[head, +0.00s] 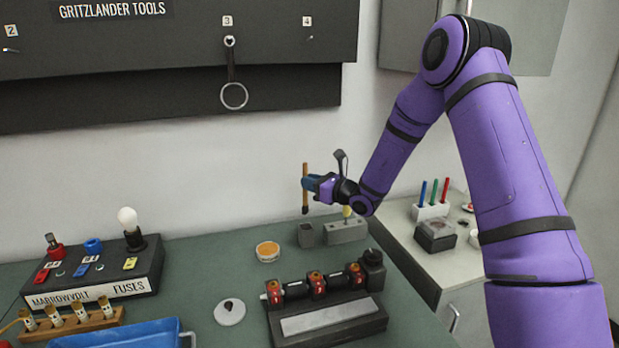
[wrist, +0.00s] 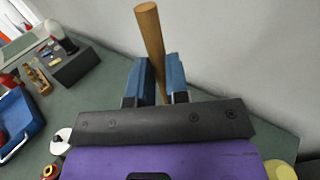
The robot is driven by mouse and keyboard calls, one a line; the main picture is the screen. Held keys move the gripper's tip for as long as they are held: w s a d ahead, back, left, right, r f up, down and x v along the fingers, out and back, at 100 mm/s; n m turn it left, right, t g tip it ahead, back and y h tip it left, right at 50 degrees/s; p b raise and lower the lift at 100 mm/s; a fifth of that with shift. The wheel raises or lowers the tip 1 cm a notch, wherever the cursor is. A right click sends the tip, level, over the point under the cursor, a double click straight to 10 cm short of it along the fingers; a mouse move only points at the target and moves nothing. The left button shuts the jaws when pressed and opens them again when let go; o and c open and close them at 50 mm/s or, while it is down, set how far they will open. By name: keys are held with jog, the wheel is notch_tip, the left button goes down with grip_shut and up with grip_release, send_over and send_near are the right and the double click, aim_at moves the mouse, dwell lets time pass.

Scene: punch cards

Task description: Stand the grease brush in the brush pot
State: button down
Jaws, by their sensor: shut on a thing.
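The grease brush (head: 305,172) is a slim wooden stick with a dark lower end, held about upright in the head view. My gripper (head: 308,184) is shut on its handle with blue fingers. In the wrist view the brush handle (wrist: 150,32) rises between the two fingers (wrist: 161,80), leaning slightly; its lower end is hidden there. The brush pot (head: 306,236), which I take to be the small grey square cup, stands on the green bench below the brush. The brush's lower end is above the pot and apart from it.
A grey block (head: 345,232) with a yellow-tipped item stands right beside the pot. An orange-topped round tin (head: 267,251) is to the left. A roller device (head: 325,300) lies in front. A fuse box (head: 95,275) is at left. The wall is close behind.

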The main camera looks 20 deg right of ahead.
aim_at(307, 208)
jog(key=shift+d+f, duration=0.1)
jog(key=shift+f, duration=4.5)
jog(key=c, duration=1)
grip_release()
jog(key=shift+c, duration=0.2)
jog(key=shift+s, duration=0.1)
jog(key=v, duration=1)
jog(key=shift+s+d, duration=0.2)
jog(key=shift+s, duration=0.1)
